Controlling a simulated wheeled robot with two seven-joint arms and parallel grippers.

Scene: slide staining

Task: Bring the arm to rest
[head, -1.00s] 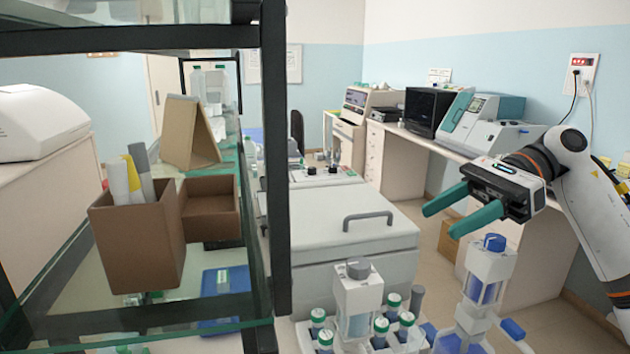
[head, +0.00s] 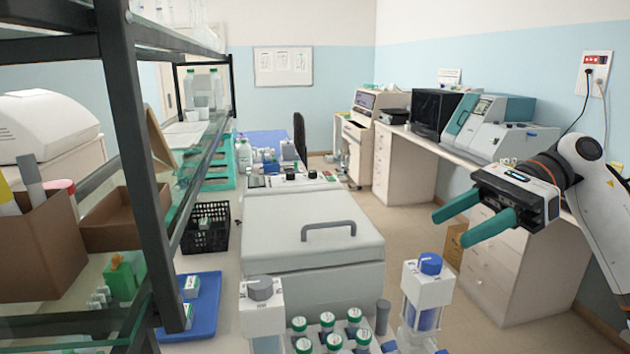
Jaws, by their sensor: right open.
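My right gripper (head: 473,227) is at the right of the head view, with two green fingers spread apart and nothing between them. It hangs in the air over the floor, in front of the side bench, to the right of the white lidded machine. My right arm (head: 590,190) reaches in from the right edge. My left gripper is not in view.
The white lidded machine (head: 290,225) with a grey handle stands in the middle. Several green-capped bottles (head: 333,341) and a blue-knobbed dispenser (head: 428,290) stand in front. A black-framed glass shelf (head: 150,170) fills the left. The side bench (head: 440,150) carries instruments. Floor (head: 415,205) is free between.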

